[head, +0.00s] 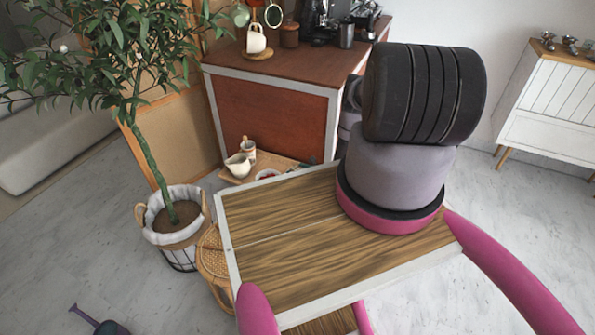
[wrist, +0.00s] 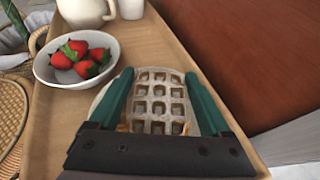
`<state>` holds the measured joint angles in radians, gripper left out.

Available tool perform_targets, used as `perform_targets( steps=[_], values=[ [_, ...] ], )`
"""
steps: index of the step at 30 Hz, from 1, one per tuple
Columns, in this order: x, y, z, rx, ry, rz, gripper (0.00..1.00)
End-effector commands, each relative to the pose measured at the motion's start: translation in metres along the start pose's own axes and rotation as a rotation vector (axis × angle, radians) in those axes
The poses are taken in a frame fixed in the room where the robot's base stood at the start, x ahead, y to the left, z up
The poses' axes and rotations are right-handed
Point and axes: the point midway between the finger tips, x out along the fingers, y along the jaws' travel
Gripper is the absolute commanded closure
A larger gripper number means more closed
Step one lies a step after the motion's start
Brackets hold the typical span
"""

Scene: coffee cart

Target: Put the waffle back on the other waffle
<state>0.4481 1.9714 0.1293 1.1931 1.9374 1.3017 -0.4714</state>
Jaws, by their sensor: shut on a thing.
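In the wrist view my gripper (wrist: 159,76) has its two green fingers shut on a pale waffle (wrist: 160,103), one finger on each side. The waffle's grid faces the camera. A light plate edge (wrist: 103,95) shows to the left of the fingers. Small orange-brown patches show low beside the waffle, but I cannot tell if they belong to a second waffle. Whether the held waffle touches anything below is hidden.
A white bowl of strawberries (wrist: 78,62) stands on the wooden tray (wrist: 62,117), near the left finger. A cream pitcher (head: 238,165) and cup (head: 248,149) stand behind it. The reddish-brown cabinet (head: 272,115) rises close on the right in the wrist view. A potted tree (head: 172,215) stands left.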

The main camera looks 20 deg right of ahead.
Motion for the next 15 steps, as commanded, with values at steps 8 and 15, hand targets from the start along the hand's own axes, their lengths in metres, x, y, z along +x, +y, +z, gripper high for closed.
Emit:
perform_targets(
  steps=[8,15],
  values=[
    [0.0007,0.0003,-0.0023,0.001,0.000,0.000,0.00],
    [-0.0072,-0.0006,0.0006,0.000,0.002,0.000,0.00]
  ],
)
